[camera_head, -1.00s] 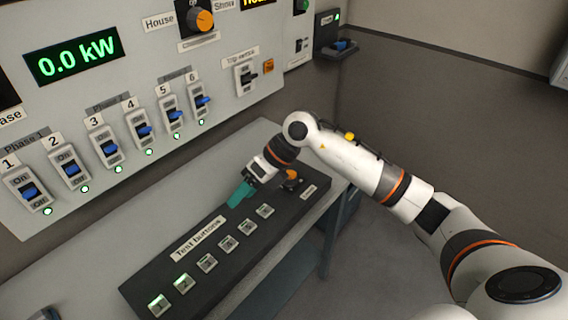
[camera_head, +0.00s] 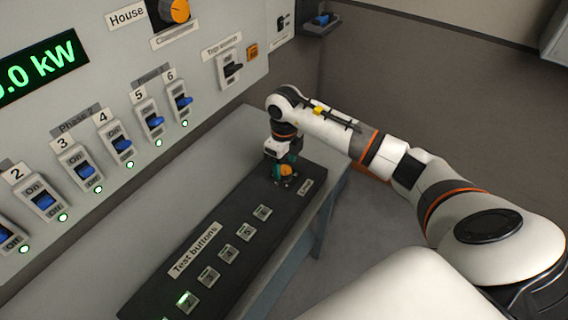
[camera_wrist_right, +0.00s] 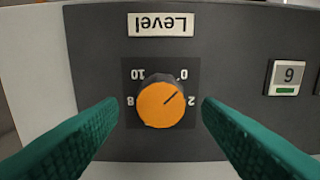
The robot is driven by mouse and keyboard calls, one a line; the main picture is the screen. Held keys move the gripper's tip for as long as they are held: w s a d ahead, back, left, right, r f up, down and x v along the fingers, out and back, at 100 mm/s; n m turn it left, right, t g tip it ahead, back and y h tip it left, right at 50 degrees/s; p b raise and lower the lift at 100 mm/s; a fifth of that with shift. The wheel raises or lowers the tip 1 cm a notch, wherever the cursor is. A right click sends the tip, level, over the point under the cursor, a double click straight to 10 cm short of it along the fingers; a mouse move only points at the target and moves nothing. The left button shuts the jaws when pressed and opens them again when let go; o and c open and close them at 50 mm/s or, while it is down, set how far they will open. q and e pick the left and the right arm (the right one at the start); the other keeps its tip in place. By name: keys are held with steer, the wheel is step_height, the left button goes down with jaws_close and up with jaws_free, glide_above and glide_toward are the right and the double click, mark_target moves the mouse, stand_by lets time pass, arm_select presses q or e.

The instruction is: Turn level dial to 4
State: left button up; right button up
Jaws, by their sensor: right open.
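The level dial (camera_wrist_right: 160,104) is an orange round knob on a dark square plate, seen upside down in the right wrist view. Its dark pointer line points up and right there, between the 0 and 2 marks. The 8 and 10 marks also show; the lower marks are hidden. In the head view the dial (camera_head: 286,170) is at the far end of the dark button panel, partly covered by my right gripper (camera_head: 283,167), which points down over it. Its green fingers (camera_wrist_right: 160,108) are open, one on each side of the dial, apart from it in that view. My left gripper is out of view.
The dark panel (camera_head: 215,225) carries the Level label (camera_wrist_right: 160,24) and a row of square test buttons, including button 6 (camera_wrist_right: 289,76). The grey wall panel (camera_head: 205,65) with blue switches stands behind. Grey bench surface (camera_head: 187,186) lies between them.

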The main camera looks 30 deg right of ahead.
steer(key=shift+s+f, duration=0.1)
steer(key=shift+f, duration=0.95)
steer(key=c, duration=1)
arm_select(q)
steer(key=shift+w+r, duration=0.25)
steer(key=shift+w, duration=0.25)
